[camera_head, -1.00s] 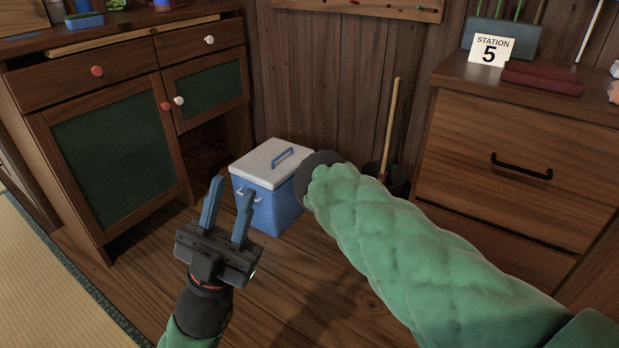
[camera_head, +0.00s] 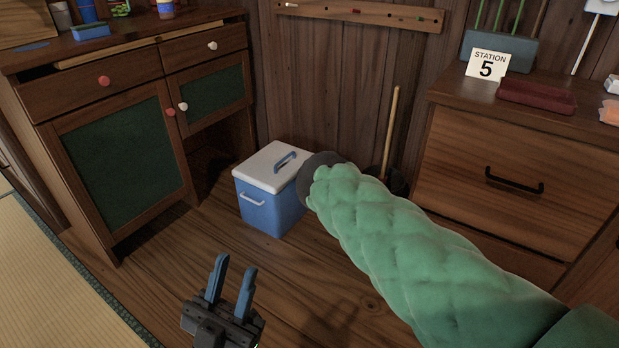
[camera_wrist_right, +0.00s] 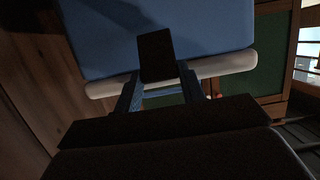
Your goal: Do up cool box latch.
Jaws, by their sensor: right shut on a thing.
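The cool box (camera_head: 262,208) is blue with a white lid (camera_head: 262,172) that sits down on it, and it stands on the wooden floor. In the right wrist view its blue wall (camera_wrist_right: 100,40) and pale lid rim (camera_wrist_right: 225,64) show close up. A dark latch (camera_wrist_right: 156,55) spans the rim and the wall there; I cannot tell whether it lies flush. My right gripper (camera_wrist_right: 160,88) has its fingers on both sides of the latch, shut on it. In the head view my green sleeve hides that gripper. My left gripper (camera_head: 236,270) is open and empty, in front of the box.
A wooden cabinet (camera_head: 120,160) with green door panels stands left of the box. A drawer unit (camera_head: 510,155) stands at the right, with a "Station 5" card (camera_head: 486,64) on top. A wooden-handled tool (camera_head: 390,130) leans behind my right arm. Floor in front of the box is clear.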

